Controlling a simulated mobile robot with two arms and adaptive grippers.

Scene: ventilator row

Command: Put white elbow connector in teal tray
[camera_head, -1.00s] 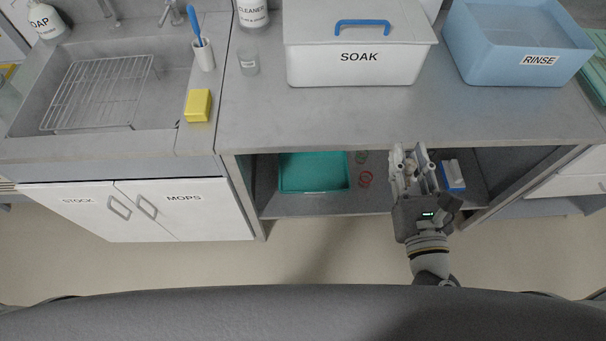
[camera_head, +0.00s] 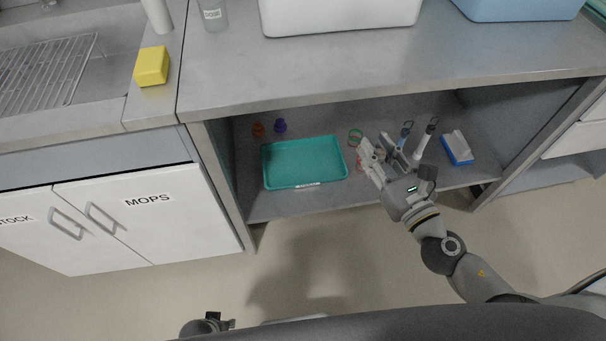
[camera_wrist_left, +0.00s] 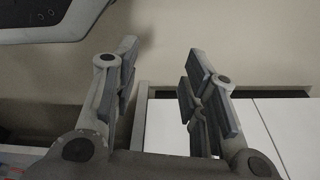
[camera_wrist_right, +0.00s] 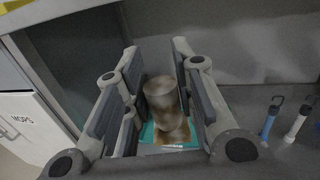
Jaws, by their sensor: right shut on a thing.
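The teal tray (camera_head: 305,185) lies on the low shelf under the counter, with a small label on its front edge. It also shows behind the fingers in the right wrist view (camera_wrist_right: 148,132). My right gripper (camera_head: 384,150) is just right of the tray, above the shelf. It is shut on a dull, grey-brown looking cylindrical piece (camera_wrist_right: 165,103), which I take as the white elbow connector; its bend is not clear. My left gripper (camera_wrist_left: 160,85) is open and empty, away from the shelf; in the head view part of it (camera_head: 212,325) shows at the bottom edge.
An orange piece (camera_head: 258,129) and a purple piece (camera_head: 280,125) stand behind the tray. The counter edge (camera_head: 380,88) overhangs the shelf.

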